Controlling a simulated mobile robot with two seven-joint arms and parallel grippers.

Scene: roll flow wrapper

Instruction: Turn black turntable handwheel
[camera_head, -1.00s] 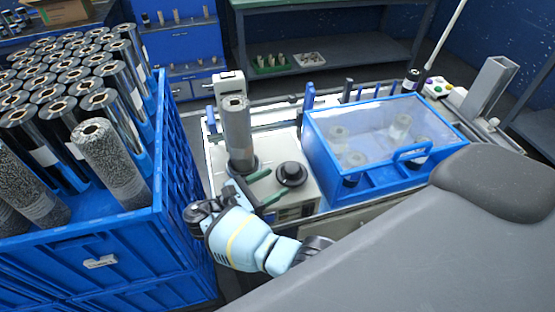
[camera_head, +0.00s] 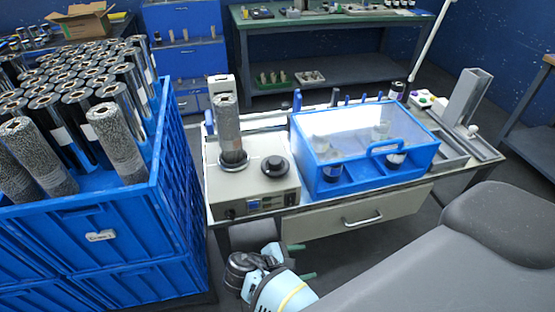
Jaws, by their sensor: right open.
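The black handwheel (camera_head: 275,166) sits on top of the pale machine box (camera_head: 252,188), at the right of the turntable. A grey film roll (camera_head: 229,126) stands upright on the dark turntable base (camera_head: 233,160) beside it. My right gripper (camera_head: 305,262) is low in front of the machine, below the box's front edge and apart from the handwheel. Its green-tipped fingers are spread and nothing is between them. The gripper body hides part of the nearer finger. My left gripper is not in view.
A blue crate (camera_head: 176,184) full of rolls stands at the left. A blue clear-lidded cover (camera_head: 365,150) is right of the handwheel. A drawer (camera_head: 357,217) lies under the bench front. A grey padded shape fills the lower right. A green shelf table (camera_head: 335,22) is behind.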

